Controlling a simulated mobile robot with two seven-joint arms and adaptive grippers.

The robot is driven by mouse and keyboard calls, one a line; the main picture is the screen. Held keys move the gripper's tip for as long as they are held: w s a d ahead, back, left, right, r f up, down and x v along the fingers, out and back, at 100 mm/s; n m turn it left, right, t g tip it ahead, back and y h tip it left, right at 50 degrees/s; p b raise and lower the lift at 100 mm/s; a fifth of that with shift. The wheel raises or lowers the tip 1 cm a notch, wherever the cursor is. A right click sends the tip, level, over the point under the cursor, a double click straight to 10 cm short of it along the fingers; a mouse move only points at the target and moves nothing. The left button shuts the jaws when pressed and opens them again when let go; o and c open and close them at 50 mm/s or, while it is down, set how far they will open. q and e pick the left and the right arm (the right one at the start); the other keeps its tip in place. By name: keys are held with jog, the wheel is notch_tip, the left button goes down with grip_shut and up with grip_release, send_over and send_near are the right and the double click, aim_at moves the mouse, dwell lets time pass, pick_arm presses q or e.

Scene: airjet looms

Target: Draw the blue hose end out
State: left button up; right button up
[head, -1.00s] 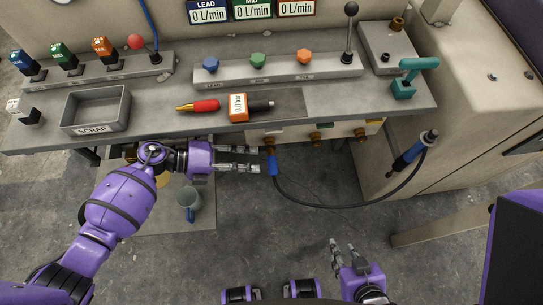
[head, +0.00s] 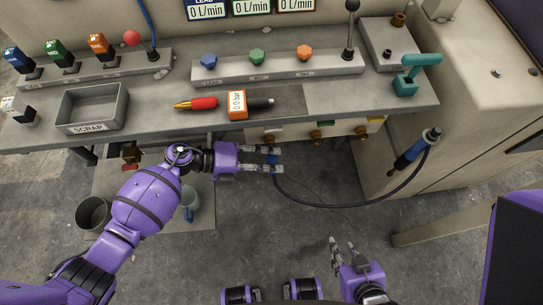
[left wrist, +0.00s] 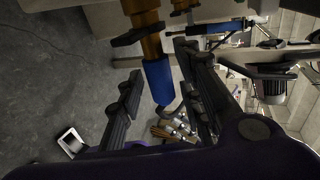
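The blue hose end (head: 274,159) hangs under the bench front, below a brass fitting (head: 269,138). In the left wrist view the blue sleeve (left wrist: 158,80) sits against the brass fitting (left wrist: 149,38). A black hose (head: 330,206) runs from it to the right. My left gripper (head: 278,160) is open, with its fingers on either side of the blue hose end. The left wrist view shows the sleeve between the two dark fingers, with narrow gaps; contact is not clear. My right gripper (head: 342,243) is open and empty, low over the floor.
The bench front edge (head: 225,125) lies just above my left gripper. More brass fittings (head: 316,136) sit to the right. A blue-handled tool (head: 410,154) hangs at the hose's other end.

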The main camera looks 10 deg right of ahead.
pick_arm(q)
jog(key=c, duration=0.5)
grip_shut()
pick_arm(e)
jog(key=shift+s+d+f, duration=0.1)
jog(key=shift+s, duration=0.4)
pick_arm(q)
jog(key=shift+s, duration=0.1)
pick_arm(e)
jog(key=shift+w, duration=0.1)
